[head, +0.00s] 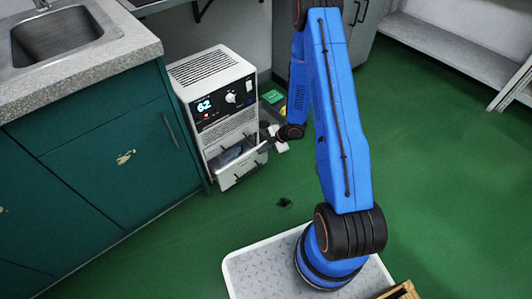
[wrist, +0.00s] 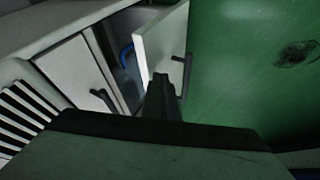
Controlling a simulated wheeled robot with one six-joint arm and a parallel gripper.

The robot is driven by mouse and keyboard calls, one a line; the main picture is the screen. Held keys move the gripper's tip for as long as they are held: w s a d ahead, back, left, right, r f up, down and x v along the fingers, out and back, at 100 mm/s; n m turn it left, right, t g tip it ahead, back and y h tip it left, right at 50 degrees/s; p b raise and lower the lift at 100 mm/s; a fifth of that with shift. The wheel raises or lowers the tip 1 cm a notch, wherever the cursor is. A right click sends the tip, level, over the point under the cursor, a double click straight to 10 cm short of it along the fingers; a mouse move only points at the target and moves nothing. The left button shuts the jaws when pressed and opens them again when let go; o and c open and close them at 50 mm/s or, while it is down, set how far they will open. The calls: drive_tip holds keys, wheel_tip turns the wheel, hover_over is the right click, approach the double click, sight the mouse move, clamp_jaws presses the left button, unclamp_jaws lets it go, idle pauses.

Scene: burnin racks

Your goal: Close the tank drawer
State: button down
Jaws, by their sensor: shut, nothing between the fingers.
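The tank drawer (head: 243,170) is at the bottom of a white machine (head: 212,75) and stands pulled out, with its inside showing. In the wrist view the drawer's white front panel (wrist: 155,42) stands away from the machine body, with a dark gap behind it. A black handle (wrist: 187,75) is on the panel, and something blue (wrist: 126,55) shows in the gap. My gripper (wrist: 161,82) is shut and empty, its tips close to the drawer front's lower edge; contact cannot be told. In the head view it is at the machine's right side, partly hard to make out.
A teal cabinet (head: 105,150) with a sink (head: 58,38) stands left of the machine. A dark box with a green item (head: 273,96) lies behind my gripper. A dark stain (head: 285,203) marks the green floor, which is clear in front of the drawer. Shelving (head: 455,55) is at the right.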

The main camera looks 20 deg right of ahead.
drive_tip(key=shift+w+a, duration=0.1)
drive_tip(key=shift+w, duration=0.1)
drive_tip(key=w, duration=0.2)
drive_tip(key=w+a, duration=0.1)
drive_tip(key=w, duration=0.1)
drive_tip(key=shift+w+a, duration=0.15)
drive_tip(key=shift+w, duration=0.05)
idle(0.4)
